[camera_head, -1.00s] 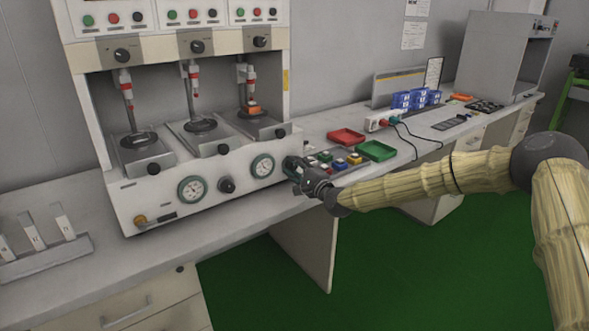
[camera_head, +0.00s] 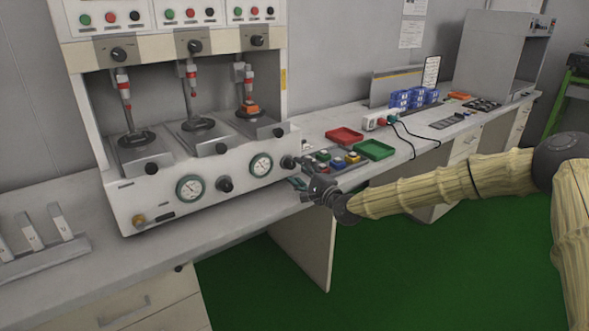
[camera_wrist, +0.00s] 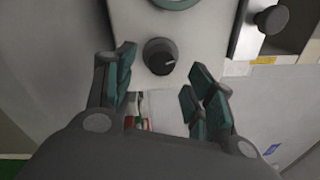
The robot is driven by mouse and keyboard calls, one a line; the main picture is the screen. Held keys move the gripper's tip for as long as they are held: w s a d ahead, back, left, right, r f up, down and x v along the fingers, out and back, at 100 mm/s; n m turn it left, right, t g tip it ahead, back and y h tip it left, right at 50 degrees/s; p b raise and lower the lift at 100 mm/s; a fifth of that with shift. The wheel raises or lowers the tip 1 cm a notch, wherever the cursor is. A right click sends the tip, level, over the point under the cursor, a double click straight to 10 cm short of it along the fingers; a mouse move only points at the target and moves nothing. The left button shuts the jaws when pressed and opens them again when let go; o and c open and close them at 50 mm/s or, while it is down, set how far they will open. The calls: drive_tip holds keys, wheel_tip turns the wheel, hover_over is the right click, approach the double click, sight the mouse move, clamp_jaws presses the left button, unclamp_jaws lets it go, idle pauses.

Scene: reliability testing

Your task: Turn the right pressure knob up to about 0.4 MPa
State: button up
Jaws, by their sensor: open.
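The right pressure knob (camera_head: 288,162) is a dark round knob at the right end of the white machine's front, right of the right gauge (camera_head: 261,166). In the wrist view the knob (camera_wrist: 160,57) has a short pale mark at its lower right. It lies ahead of the gap between my fingers. My gripper (camera_head: 302,173) is open and empty, just right of and below the knob, apart from it. It also shows in the wrist view (camera_wrist: 160,76), with green-padded fingers spread. The right gauge's needle is too small to read; only its rim (camera_wrist: 176,3) shows in the wrist view.
A left gauge (camera_head: 189,188) and a middle knob (camera_head: 225,184) share the machine's front. A tray of coloured parts (camera_head: 338,168) sits close behind my gripper, with red (camera_head: 344,135) and green (camera_head: 375,150) trays beyond. Another dark knob (camera_wrist: 271,19) is at the wrist view's upper right.

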drive_tip(key=v, duration=0.7)
drive_tip(key=shift+s+d, duration=0.25)
drive_tip(key=shift+s, duration=0.05)
